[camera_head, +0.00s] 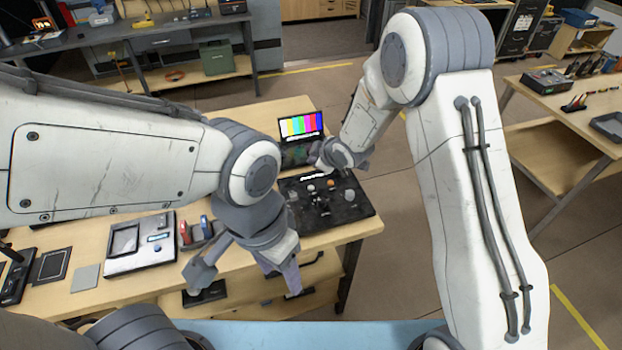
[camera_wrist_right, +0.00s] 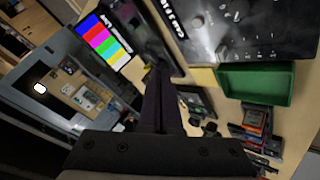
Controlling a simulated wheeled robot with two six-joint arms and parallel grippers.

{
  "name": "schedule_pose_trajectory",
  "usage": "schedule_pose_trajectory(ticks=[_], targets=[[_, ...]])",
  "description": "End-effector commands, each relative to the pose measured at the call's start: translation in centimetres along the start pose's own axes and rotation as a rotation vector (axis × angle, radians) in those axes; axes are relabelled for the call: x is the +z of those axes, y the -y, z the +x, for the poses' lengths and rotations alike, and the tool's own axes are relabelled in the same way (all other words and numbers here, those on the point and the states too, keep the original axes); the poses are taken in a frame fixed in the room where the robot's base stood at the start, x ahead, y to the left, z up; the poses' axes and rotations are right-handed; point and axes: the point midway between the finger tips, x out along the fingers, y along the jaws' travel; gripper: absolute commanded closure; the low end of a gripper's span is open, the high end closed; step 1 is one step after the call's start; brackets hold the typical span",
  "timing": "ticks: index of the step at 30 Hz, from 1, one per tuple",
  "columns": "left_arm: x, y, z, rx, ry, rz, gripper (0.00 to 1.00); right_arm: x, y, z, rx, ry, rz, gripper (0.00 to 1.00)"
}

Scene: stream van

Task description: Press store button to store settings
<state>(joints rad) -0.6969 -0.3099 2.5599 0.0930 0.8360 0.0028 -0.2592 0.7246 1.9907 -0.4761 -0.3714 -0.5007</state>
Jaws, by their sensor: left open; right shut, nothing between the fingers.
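A black control panel (camera_head: 345,203) with several knobs and buttons lies on the wooden table, and it also shows at the upper right of the right wrist view (camera_wrist_right: 278,22). I cannot tell which control is the store button. A screen with colour bars (camera_head: 301,125) stands behind the panel and shows in the right wrist view (camera_wrist_right: 103,42). My right gripper (camera_head: 318,156) is by the panel's back edge, below the screen; its dark fingers (camera_wrist_right: 158,80) are shut and empty. My left gripper (camera_head: 243,282) is open and empty near the table's front edge, left of the panel.
A grey device with a small display (camera_head: 140,243) and a holder with red and blue items (camera_head: 198,232) stand on the table left of the panel. A green bin (camera_wrist_right: 255,85) shows in the right wrist view. Another wooden table (camera_head: 575,125) stands at right.

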Motion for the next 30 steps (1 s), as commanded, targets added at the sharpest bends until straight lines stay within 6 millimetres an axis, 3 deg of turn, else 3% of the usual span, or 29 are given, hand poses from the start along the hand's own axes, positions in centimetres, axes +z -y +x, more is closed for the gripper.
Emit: schedule_pose_trajectory(ticks=[17, 30], targets=[[0.0, 0.0, 0.1, 0.0, 0.0, 0.0, 0.43, 0.4, -0.1, 1.1, 0.01, -0.027, -0.023, 1.0], [0.2, 0.3, 3.8, 0.0, 0.0, 0.002, 0.43, 3.0, 2.4, 4.8, 0.009, -0.027, -0.023, 1.0]])
